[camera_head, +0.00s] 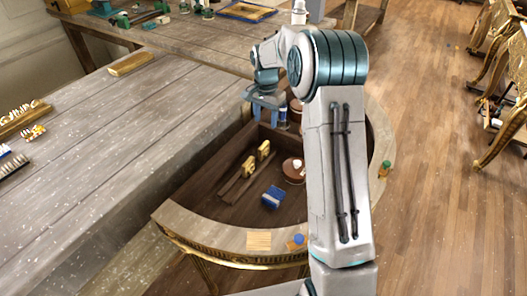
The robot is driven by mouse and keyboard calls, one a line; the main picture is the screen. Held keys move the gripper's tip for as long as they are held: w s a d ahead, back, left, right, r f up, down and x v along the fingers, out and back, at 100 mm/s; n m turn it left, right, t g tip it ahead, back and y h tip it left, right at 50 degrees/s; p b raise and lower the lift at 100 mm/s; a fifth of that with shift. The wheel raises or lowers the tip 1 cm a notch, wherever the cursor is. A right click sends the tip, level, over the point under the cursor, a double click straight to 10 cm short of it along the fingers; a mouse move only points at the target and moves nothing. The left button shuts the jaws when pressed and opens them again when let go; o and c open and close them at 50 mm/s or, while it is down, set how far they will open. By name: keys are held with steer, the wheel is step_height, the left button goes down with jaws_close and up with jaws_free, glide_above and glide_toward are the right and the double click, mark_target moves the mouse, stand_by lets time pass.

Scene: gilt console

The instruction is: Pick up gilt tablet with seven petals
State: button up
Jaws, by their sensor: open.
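Two small gilt pieces stand on dark wooden strips inside the half-round console: a nearer one (248,166) and a farther one (263,150). They are too small for me to count petals, so I cannot tell which, if either, is the seven-petal tablet. My gripper (264,106) is open above the back left edge of the console, beyond the gilt pieces and apart from them. Its fingertips are small in the picture. My arm hides the right part of the console's inside.
The console (210,231) has a pale rim and gilt edge. Inside lie a blue block (272,197) and a round brown box (293,169). A tan square (259,240) lies on the front rim, a green-topped item (385,168) at right. A grey wooden table (110,150) adjoins at left.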

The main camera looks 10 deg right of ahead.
mark_target(265, 145)
step_height(265, 145, down, 8)
steer(key=shift+s+a+f+p, duration=0.15)
steer(key=shift+f+p, duration=0.1)
steer(key=shift+f, duration=0.65)
steer(key=shift+s+f+p, duration=0.1)
steer(key=shift+f+p, duration=0.1)
steer(key=shift+f, duration=0.7)
steer(key=shift+s+a+f+p, duration=0.15)
steer(key=shift+f+p, duration=0.1)
steer(key=shift+f, duration=0.65)
jaws_close()
